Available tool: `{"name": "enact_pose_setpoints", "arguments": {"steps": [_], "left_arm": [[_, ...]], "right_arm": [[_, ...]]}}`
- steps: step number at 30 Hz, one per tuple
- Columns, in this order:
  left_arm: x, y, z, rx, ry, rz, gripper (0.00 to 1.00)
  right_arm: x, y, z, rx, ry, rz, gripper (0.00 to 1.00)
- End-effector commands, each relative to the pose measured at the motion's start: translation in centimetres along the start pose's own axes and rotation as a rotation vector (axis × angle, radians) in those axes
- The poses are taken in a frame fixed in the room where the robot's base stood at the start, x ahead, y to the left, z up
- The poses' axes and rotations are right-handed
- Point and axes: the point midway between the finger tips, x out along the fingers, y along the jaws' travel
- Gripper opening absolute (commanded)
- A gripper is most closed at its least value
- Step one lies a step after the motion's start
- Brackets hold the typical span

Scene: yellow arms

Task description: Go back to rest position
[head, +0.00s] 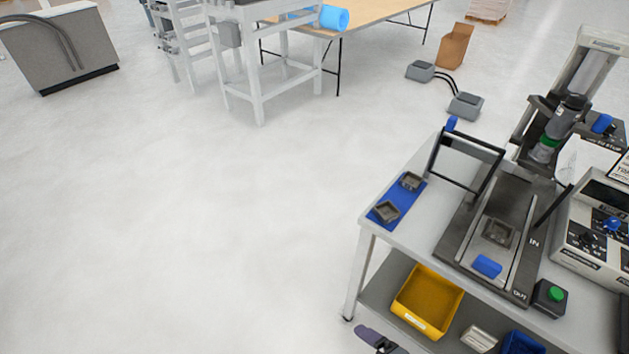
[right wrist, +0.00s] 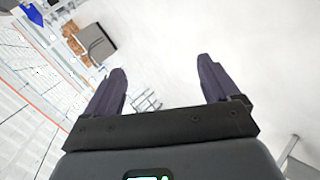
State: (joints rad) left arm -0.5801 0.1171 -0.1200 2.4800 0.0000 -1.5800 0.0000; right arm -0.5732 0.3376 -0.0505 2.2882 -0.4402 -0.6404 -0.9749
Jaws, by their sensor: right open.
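My right gripper (right wrist: 161,88) is open and empty in the right wrist view, its two dark fingers spread apart over pale floor. In the head view, part of a dark purple gripper (head: 379,338) shows at the bottom edge, low in front of the workbench; most of it is cut off. I cannot tell from the head view which arm it belongs to. My left gripper cannot be made out in either view.
A workbench (head: 408,228) at right bears a blue mat (head: 384,218) with two grey parts, a dark fixture (head: 457,248) and control boxes. A yellow bin (head: 428,300) sits on its lower shelf. Open floor (head: 200,220) fills the left and middle.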

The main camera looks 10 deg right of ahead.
Motion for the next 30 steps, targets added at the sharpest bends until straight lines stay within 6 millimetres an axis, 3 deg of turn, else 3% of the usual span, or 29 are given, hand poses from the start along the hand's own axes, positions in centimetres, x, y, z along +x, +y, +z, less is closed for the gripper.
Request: {"name": "enact_pose_setpoints", "arguments": {"steps": [3,7,17,18,23,30], "left_arm": [[0.5,0.1,0.1,-0.003,0.0,0.003,0.74],[0.4,0.1,0.1,-0.003,0.0,0.003,0.74],[0.4,0.0,0.2,0.001,0.0,-0.001,0.74],[-1.3,-0.1,-0.3,0.002,-0.004,-0.002,0.74],[-5.4,-0.3,-1.6,0.007,-0.003,-0.005,0.74],[-13.1,-0.6,-4.1,0.009,0.001,-0.007,0.74]], "right_arm": [[-0.7,0.8,-0.2,0.415,-0.143,-0.032,0.89],[-2.6,0.3,0.3,0.795,-0.288,-0.094,0.89],[-7.6,-5.4,1.8,1.5,-0.708,-0.249,0.89],[-8.7,-3.7,1.4,1.514,-0.704,-0.237,0.89],[-11.1,-0.3,0.6,1.506,-0.701,-0.239,0.89],[-15.8,5.9,-1.1,1.503,-0.7,-0.239,0.89]]}}
